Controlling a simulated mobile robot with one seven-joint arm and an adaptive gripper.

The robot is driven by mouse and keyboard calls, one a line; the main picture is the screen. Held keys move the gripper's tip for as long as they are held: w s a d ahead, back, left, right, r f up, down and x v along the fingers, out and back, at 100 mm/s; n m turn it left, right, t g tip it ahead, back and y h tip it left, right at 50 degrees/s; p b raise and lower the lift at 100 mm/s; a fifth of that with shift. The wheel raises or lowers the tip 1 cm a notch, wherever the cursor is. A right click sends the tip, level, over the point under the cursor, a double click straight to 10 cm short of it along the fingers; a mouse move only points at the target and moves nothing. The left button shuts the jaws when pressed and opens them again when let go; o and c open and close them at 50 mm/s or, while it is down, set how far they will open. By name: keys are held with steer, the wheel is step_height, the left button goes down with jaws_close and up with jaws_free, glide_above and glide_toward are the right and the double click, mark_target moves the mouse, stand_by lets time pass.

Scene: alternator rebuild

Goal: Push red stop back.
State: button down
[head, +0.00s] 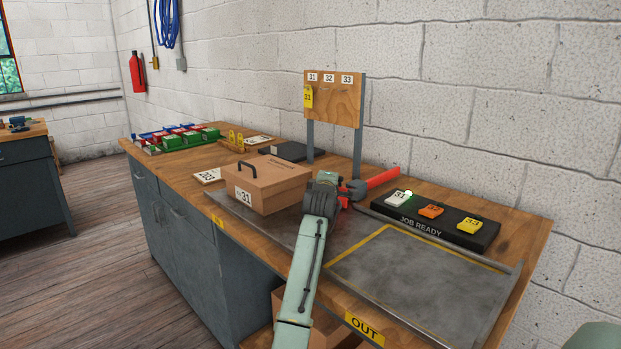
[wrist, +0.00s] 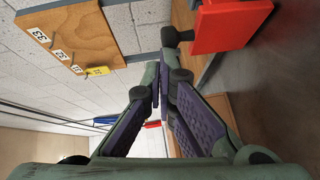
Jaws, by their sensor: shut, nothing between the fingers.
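The red stop (head: 383,179) is a red bar that stands out over the bench near the back wall, right of the cardboard box marked No 31 (head: 272,186). In the wrist view the red stop (wrist: 225,25) fills the upper right, with a dark round knob at its left end. My gripper (head: 347,190) is beside the stop's left end in the head view, partly hidden by my own wrist. In the wrist view my gripper (wrist: 158,88) has its fingers together with nothing between them. A gap shows between fingertips and stop there; contact elsewhere cannot be told.
A wooden tag board (head: 333,98) stands behind my gripper. The grey metal tray (head: 410,268) is bare at the front right.

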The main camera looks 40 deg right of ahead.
steer(key=shift+s+d+f+p, duration=0.1)
steer(key=shift+d+p, duration=0.2)
steer(key=shift+d, duration=1.6)
